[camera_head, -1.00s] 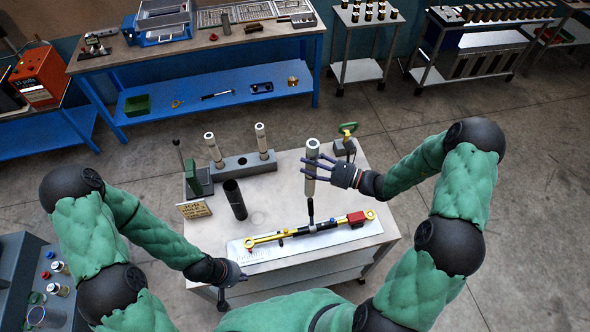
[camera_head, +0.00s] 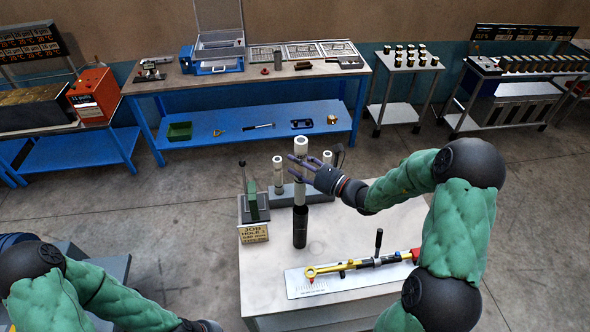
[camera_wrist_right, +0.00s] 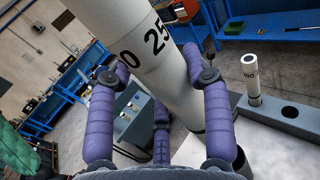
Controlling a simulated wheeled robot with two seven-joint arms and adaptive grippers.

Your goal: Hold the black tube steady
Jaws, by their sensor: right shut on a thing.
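The black tube (camera_head: 300,228) stands upright on the light worktable (camera_head: 262,285). A pale cylinder (camera_head: 299,190) is directly above it, upright and in line with it. Its lower end meets the tube's mouth; I cannot tell how far inside it is. My right gripper (camera_head: 302,172) is shut on this cylinder near its upper part. The right wrist view shows the cylinder (camera_wrist_right: 150,50), with dark numbers, between the purple fingers (camera_wrist_right: 160,105). My left gripper (camera_head: 205,326) is at the bottom edge, mostly cut off, well away from the tube.
Two more pale cylinders, one at left (camera_head: 278,170) and one at right (camera_head: 327,157), stand in a grey rack (camera_head: 320,192) behind the tube. A green press (camera_head: 255,200) and a sign (camera_head: 253,233) are left of it. A yellow-and-black tool (camera_head: 345,266) lies on a white board in front.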

